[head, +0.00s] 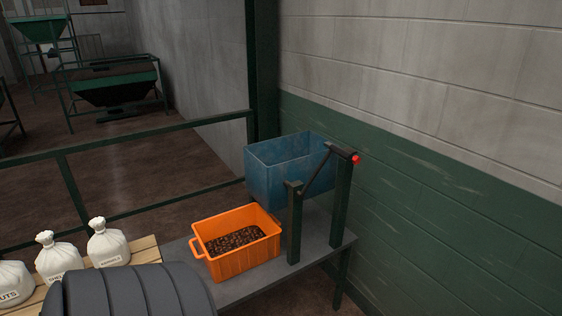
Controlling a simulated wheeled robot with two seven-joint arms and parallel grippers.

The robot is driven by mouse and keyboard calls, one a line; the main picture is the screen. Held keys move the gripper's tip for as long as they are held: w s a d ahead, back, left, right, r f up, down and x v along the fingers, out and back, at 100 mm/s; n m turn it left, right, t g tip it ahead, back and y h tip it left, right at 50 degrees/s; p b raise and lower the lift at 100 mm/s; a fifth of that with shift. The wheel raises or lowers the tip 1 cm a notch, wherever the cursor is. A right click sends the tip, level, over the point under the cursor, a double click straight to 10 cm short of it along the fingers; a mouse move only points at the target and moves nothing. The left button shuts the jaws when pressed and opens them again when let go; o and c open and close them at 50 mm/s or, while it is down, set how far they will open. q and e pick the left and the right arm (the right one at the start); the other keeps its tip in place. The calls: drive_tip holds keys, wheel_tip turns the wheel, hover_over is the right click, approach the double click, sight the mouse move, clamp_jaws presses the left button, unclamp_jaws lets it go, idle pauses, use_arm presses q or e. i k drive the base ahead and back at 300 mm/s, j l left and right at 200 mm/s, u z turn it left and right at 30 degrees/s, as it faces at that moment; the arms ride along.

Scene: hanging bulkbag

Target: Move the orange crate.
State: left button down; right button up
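The orange crate (246,262) stands upright on a grey table (228,291), with dark brown pieces, like beans or nuts, inside it. Its handle side faces left. Neither of my grippers shows in the head view.
A dark frame with a red knob (356,158) stands right of the crate, by the wall. Several white sacks (108,243) sit on a wooden pallet at left. A dark ribbed rounded thing (130,292) is in the foreground. A green railing (150,127) runs behind.

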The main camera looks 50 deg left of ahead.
sight(232, 244)
drive_tip(key=u, duration=2.05)
drive_tip(key=l+z, duration=0.25)
drive_tip(key=l, duration=1.2)
drive_tip(key=k, duration=0.05)
